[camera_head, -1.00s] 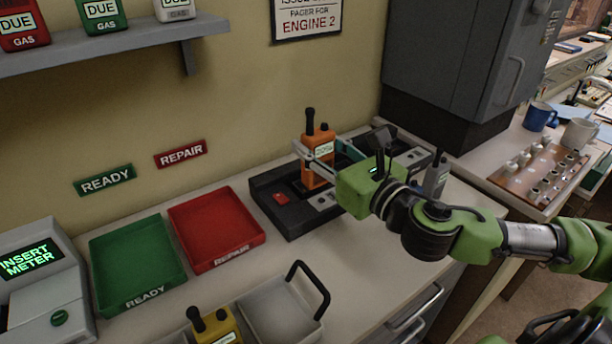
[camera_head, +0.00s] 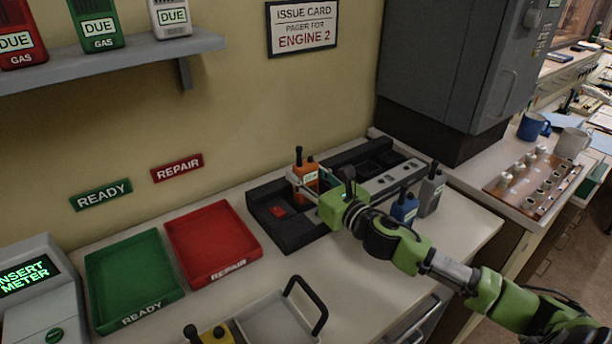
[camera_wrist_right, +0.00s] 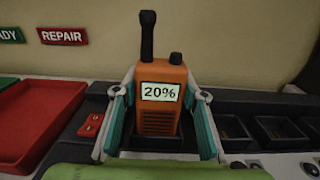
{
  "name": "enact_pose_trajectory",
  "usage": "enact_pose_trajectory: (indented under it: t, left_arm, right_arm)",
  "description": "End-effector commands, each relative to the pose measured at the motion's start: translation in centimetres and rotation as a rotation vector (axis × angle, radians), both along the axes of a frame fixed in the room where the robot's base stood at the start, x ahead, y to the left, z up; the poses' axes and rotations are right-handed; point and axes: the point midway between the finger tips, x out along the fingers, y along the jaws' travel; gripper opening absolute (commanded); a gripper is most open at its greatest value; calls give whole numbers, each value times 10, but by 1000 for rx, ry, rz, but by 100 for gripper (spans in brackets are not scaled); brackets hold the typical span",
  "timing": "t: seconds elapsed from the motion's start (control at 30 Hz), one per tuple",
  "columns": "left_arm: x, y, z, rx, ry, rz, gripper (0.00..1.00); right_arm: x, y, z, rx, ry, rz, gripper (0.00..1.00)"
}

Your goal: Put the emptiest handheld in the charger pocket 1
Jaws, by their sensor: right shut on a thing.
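The orange handheld (camera_head: 306,186) stands upright at the left part of the black charger (camera_head: 264,208). In the right wrist view the orange handheld (camera_wrist_right: 157,118) reads 20%. My right gripper (camera_head: 308,177) is shut on it, one finger on each side. Its lower end is down at the charger's left pocket; I cannot tell whether it rests on the bottom. A blue handheld (camera_head: 404,210) and a grey handheld (camera_head: 431,192) stand right of my right gripper. A yellow handheld (camera_head: 216,336) is cut off at the bottom edge. My left gripper is out of view.
A red REPAIR tray (camera_head: 228,268) and a green READY tray (camera_head: 150,312) lie left of the charger. A meter console (camera_head: 40,300) reads INSERT METER. A grey tray with a black handle (camera_head: 318,305) is in front. Empty charger pockets (camera_wrist_right: 280,130) lie to the right.

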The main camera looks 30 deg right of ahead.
Motion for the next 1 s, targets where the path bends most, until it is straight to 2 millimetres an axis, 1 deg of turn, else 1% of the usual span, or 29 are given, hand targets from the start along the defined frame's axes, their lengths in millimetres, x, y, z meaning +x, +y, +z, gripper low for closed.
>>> enact_pose_trajectory:
  t: [0.07, 0.27, 0.43, 0.47, 0.5, 0.8, 0.9, 1.0]
  left_arm:
    - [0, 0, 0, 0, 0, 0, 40]
    - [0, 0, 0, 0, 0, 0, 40]
    - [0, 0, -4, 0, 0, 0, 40]
    - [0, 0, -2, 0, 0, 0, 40]
    - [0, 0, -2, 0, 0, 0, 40]
    - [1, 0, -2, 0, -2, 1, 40]
    - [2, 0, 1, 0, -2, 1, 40]
    - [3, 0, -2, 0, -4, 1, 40]
  right_arm:
    - [0, 0, -3, 1, -2, -1, 10]
    - [0, 0, -3, -1, -3, -1, 10]
    - [0, 0, -7, -1, -2, -1, 10]
    - [0, 0, -7, -1, -1, -1, 47]
    - [0, 0, -7, -1, 0, -1, 56]
    - [0, 0, -7, -1, 0, -1, 56]
    - [0, 0, -3, 0, -1, -1, 56]
    - [-7, -1, -5, -1, 0, 0, 56]
